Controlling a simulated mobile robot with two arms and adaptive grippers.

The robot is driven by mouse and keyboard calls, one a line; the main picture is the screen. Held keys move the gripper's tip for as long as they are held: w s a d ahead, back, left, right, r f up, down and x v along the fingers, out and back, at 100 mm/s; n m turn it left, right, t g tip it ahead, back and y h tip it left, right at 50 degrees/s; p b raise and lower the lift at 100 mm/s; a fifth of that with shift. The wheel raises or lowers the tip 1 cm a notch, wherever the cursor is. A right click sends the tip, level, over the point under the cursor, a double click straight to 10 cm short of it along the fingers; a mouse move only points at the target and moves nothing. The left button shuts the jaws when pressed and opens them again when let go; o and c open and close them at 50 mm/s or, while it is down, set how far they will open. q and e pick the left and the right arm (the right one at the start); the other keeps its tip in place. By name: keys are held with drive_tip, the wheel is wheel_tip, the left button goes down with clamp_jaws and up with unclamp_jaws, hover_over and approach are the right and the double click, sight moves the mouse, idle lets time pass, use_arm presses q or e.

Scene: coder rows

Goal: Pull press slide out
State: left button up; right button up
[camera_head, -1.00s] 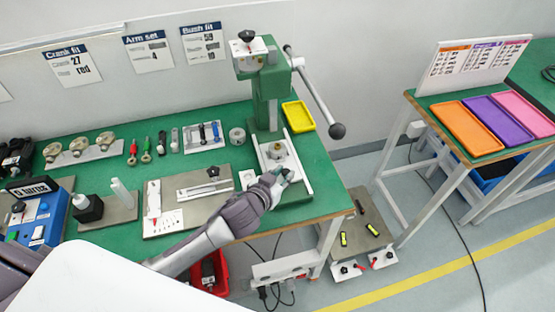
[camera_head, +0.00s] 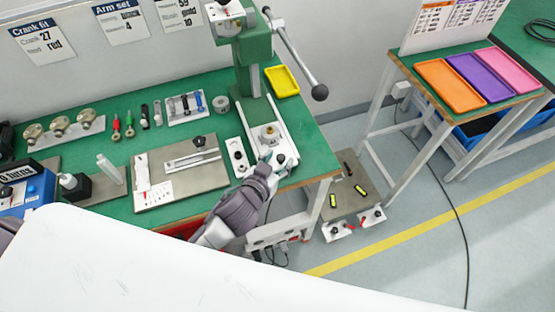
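The green press (camera_head: 250,60) stands at the right part of the green table, with its long lever on the right. The press slide (camera_head: 262,128) is a pale plate between white rails at the press base, with a round brass-and-grey fixture (camera_head: 269,134) on it. A black knob (camera_head: 281,159) is at its front end. My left gripper (camera_head: 272,170) is at this front end, its fingertips beside or at the knob. Its fingers are small and partly hidden by the wrist, so I cannot tell whether they grip the knob. My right gripper is not in view.
A narrow plate with black knobs (camera_head: 237,157) lies left of the rails. A grey fixture board (camera_head: 180,170) lies further left. A yellow tray (camera_head: 282,81) is behind the lever. A grey low platform (camera_head: 348,193) stands on the floor right of the table.

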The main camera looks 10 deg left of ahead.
use_arm(q)
drive_tip(key=v, duration=1.2)
idle(0.3)
